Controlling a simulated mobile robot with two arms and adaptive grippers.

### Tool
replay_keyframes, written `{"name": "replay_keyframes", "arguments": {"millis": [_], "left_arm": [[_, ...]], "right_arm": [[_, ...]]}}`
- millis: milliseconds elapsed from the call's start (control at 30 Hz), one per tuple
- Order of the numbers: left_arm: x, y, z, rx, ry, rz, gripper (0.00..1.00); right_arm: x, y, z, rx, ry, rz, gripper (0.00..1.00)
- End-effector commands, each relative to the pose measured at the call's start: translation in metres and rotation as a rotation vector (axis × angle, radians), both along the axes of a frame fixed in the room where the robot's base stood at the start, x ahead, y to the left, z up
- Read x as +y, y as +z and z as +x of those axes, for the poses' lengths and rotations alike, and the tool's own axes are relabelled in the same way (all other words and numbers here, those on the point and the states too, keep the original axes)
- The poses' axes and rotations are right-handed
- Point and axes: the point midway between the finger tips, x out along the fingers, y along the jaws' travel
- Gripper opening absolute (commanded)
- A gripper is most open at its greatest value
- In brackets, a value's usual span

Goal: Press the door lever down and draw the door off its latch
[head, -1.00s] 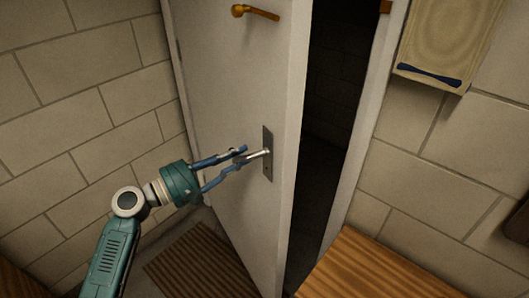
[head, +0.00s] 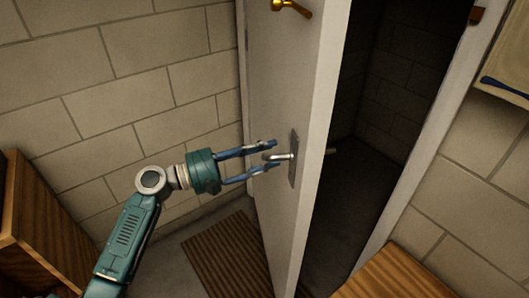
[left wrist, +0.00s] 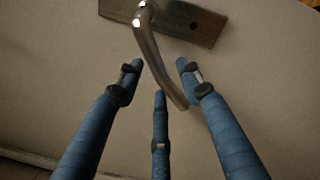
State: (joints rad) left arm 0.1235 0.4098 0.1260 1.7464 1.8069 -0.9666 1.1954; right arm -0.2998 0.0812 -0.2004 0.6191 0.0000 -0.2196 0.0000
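The white door (head: 278,90) stands ajar, with a wide dark gap between its edge and the frame on the right. Its silver lever (head: 284,156) sits on a grey plate (head: 293,172) and points left, roughly level. My left gripper (head: 274,155) is at the lever with its blue fingers spread above and below it. In the left wrist view the curved lever (left wrist: 152,50) reaches in between the open fingertips (left wrist: 160,72). I cannot tell if any finger touches it. My right gripper is not in view.
A brass hook (head: 291,7) is high on the door. A brown ribbed mat (head: 228,258) lies on the floor before it. Wooden furniture stands at the far left (head: 45,225) and bottom right (head: 400,275). Block walls flank the doorway; beyond it is dark.

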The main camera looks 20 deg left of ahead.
Motion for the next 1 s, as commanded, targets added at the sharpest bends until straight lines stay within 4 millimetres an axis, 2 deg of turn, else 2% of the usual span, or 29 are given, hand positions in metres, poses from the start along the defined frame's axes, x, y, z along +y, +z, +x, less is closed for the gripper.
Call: {"name": "replay_keyframes", "arguments": {"millis": [167, 500, 700, 1000], "left_arm": [[0.008, -0.002, -0.007, 0.002, -0.001, 0.003, 0.37], [0.062, -0.006, -0.049, 0.004, 0.001, 0.003, 0.37], [0.086, -0.006, -0.068, 0.003, 0.001, 0.000, 0.37], [0.095, -0.006, -0.074, 0.000, 0.001, -0.001, 0.37]], "right_arm": [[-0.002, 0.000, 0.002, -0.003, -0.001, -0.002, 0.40], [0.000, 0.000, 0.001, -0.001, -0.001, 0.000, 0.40], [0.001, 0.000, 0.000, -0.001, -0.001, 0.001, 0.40], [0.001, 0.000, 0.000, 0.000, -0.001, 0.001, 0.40]]}}
